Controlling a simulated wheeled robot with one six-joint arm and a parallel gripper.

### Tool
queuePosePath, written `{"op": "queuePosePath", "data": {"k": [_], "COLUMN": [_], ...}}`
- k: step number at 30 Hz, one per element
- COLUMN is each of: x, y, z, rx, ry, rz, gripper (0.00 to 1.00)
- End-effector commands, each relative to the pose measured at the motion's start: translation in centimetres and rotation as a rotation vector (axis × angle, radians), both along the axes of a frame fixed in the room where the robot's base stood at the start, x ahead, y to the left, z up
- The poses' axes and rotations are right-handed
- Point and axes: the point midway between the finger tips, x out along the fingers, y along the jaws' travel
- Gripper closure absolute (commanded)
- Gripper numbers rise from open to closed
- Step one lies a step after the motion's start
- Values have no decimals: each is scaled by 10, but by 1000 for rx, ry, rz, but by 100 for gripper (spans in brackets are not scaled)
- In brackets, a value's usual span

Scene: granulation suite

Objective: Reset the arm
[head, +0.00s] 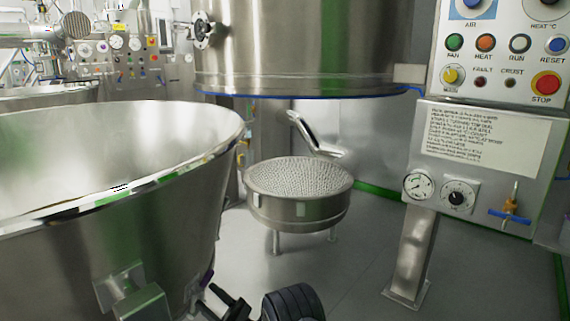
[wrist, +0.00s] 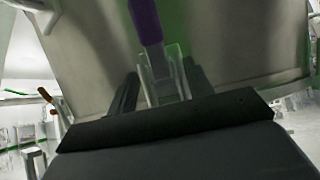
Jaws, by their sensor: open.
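My gripper (wrist: 160,82) is open in the wrist view. Its two dark fingers stand on either side of a metal bracket (wrist: 163,75) with a purple handle (wrist: 147,22). I cannot tell whether the fingers touch it. Behind the bracket is the steel wall of a large bowl (wrist: 90,55). In the head view the bowl (head: 150,235) fills the left front, and part of my gripper (head: 210,298) shows low beside its right side. A bit of purple (head: 208,275) shows there, mostly hidden by the bowl.
A round perforated steel screen (head: 300,178) stands on legs on the floor, right of the bowl. A big steel vessel (head: 300,50) hangs above it. A control panel (head: 500,60) on a post is at right. Grey floor (head: 350,265) is clear between screen and post.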

Motion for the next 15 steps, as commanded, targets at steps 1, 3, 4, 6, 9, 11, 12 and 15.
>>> {"op": "queuePosePath", "data": {"k": [1, 3, 4, 6, 9, 11, 12, 15], "x": [-6, -10, -9, -8, -7, -7, -7, -7], "y": [1, -1, -4, -7, -10, -11, -11, -12], "z": [-3, -6, -9, -13, -15, -16, -16, -16], "rx": [25, 50, 48, 48, 47, 46, 46, 45], "ry": [-6, -15, -15, -15, -15, -15, -15, -14], "rz": [2, 1, 0, 0, 1, 1, 1, 3], "gripper": [51, 51, 51, 51, 51, 51, 51, 51]}}
